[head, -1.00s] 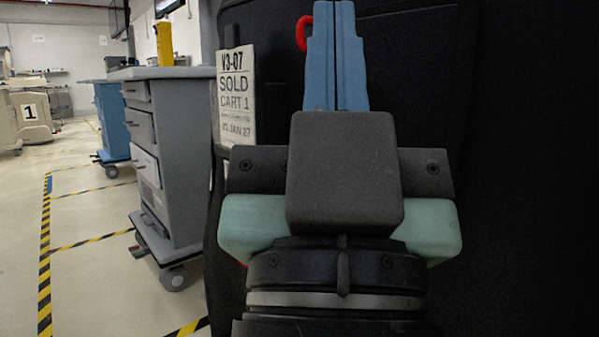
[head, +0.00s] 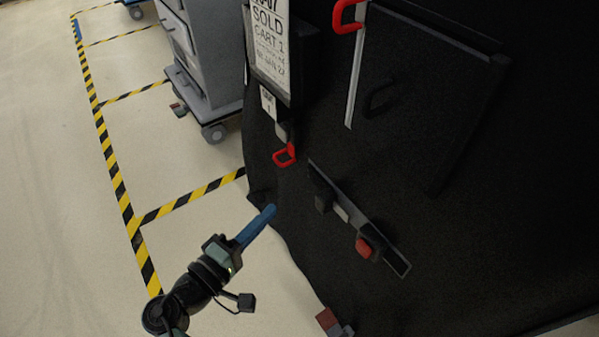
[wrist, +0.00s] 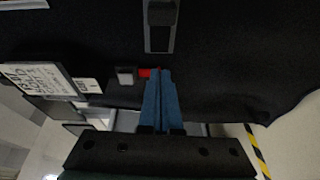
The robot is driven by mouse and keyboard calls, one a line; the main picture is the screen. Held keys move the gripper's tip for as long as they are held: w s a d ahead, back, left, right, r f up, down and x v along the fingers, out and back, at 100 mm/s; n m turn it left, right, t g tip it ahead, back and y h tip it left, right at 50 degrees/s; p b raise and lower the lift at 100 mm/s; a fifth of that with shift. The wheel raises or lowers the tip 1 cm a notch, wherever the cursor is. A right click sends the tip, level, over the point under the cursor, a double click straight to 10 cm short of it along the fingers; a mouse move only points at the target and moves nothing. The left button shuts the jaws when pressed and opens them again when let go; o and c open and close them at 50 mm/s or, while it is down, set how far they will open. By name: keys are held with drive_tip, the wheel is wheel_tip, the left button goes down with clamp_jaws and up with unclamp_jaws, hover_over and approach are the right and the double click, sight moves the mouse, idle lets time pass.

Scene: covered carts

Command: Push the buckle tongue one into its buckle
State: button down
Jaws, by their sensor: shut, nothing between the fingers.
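On the black cover is a dark slanted strip (head: 400,263). It bears a black block (head: 323,190) at its upper part and a dark block with a red face (head: 369,246) lower down; they look like tongue and buckle, apart with a pale piece between, but I cannot tell which is which. A grey block with a red loop (head: 284,155) hangs left of the strip, below a small tag; in the wrist view the red loop (wrist: 147,72) shows beside my fingertips. My gripper (head: 271,209) is shut and empty, its blue fingers left of the strip and below the loop.
The black cover (head: 440,250) fills the right. A sold-cart sign (head: 270,45), another red loop (head: 346,16) and a flat panel are above. A grey cart (head: 200,70) stands at the upper left. The taped floor on the left is clear.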

sight(326, 201)
drive_tip(key=shift+n, duration=0.3)
drive_tip(key=b+x, duration=0.3)
drive_tip(key=x, duration=0.6)
drive_tip(key=shift+w+d, duration=0.15)
drive_tip(key=shift+d, duration=0.05)
drive_tip(key=shift+s+d+t, duration=0.15)
drive_tip(key=shift+s+d, duration=0.1)
drive_tip(key=shift+s, duration=0.25)
drive_tip(key=shift+s+d+t, duration=0.15)
drive_tip(key=shift+s+d, duration=0.15)
drive_tip(key=shift+s, duration=0.2)
drive_tip(key=shift+s+d+r, duration=0.15)
drive_tip(key=shift+s+d, duration=0.4)
drive_tip(key=shift+s, duration=0.15)
drive_tip(key=shift+s, duration=0.1)
